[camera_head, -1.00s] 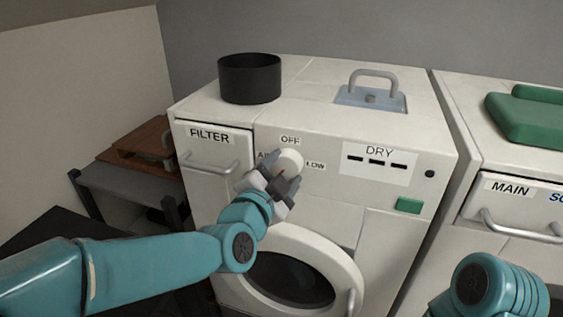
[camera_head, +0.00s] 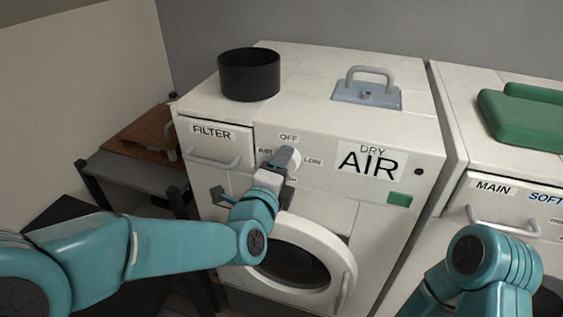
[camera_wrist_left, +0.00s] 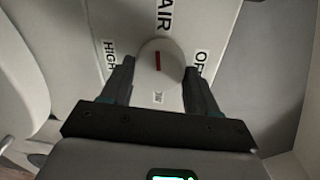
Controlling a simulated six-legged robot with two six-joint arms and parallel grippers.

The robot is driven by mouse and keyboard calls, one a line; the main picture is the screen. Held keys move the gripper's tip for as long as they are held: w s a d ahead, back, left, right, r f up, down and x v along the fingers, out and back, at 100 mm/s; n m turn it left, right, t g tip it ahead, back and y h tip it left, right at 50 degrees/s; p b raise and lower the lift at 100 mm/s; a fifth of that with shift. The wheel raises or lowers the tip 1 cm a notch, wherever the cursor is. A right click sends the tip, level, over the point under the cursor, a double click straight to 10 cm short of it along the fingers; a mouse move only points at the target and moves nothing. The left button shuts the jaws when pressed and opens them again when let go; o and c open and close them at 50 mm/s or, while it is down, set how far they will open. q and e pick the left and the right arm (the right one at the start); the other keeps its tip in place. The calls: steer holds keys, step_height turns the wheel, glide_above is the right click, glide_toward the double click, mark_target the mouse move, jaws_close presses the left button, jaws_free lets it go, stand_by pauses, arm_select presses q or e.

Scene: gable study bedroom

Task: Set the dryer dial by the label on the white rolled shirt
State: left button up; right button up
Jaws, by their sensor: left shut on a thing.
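The white dryer (camera_head: 325,120) stands in the middle of the head view. Its round dial (camera_head: 296,160) sits among labels OFF, AIR, LOW and one partly hidden by my gripper. My left gripper (camera_head: 282,159) is shut on the dial. In the left wrist view, its fingers (camera_wrist_left: 160,72) are on either side of the dial (camera_wrist_left: 160,88), whose red mark points toward the AIR label (camera_wrist_left: 164,15). The dryer display (camera_head: 368,162) reads DRY AIR. My right arm shows at the lower right, but its gripper is out of view. No white rolled shirt is visible.
A black pot (camera_head: 249,76) and a blue plate with a grey handle (camera_head: 367,93) are on the dryer top. A green folded item (camera_head: 525,118) lies on the machine at right. The round dryer door (camera_head: 315,235) is below the dial.

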arm_select(q)
steer(key=shift+m, duration=0.5)
steer(key=o, duration=1.1)
steer(key=shift+c, duration=0.2)
steer(key=b+v, duration=0.3)
steer(key=v, duration=1.3)
